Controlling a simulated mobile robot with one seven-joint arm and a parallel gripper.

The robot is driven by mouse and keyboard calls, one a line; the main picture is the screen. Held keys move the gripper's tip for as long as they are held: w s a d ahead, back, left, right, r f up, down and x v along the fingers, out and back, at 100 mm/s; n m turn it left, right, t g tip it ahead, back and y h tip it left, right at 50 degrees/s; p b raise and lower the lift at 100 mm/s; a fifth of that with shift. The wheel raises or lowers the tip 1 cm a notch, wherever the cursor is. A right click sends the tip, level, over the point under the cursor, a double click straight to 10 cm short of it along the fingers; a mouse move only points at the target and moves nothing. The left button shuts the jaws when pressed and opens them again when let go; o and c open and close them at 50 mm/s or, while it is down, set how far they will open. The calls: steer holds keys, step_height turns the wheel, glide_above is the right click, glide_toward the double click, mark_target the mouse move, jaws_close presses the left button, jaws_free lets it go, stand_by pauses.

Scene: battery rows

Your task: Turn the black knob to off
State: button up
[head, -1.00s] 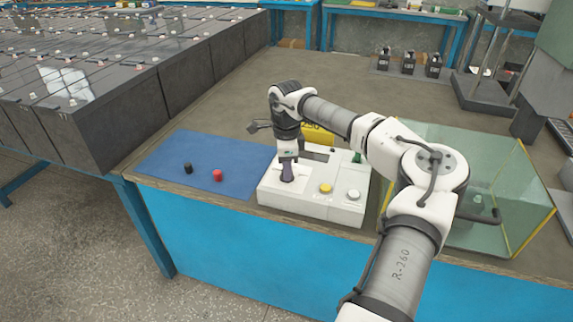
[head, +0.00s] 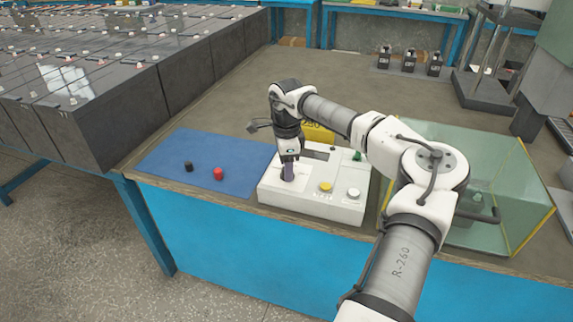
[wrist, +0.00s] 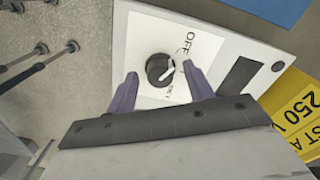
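The black knob (wrist: 159,69) shows in the wrist view on a white label plate of the control box (head: 305,205). My gripper (wrist: 160,69) is open, one finger on each side of the knob, with gaps visible. In the head view my gripper (head: 288,177) points down over the left part of the box and hides the knob.
The box also has a yellow button (head: 325,188), a white button (head: 353,194) and a green part (head: 357,156). A blue mat (head: 205,160) holds a black cap (head: 188,166) and a red cap (head: 218,174). A yellow sign (head: 318,132) stands behind, a glass tank (head: 520,190) at right.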

step_height(320, 180, up, 14)
steer(key=b, duration=0.1)
stand_by(0.5)
steer(key=shift+f, duration=0.15)
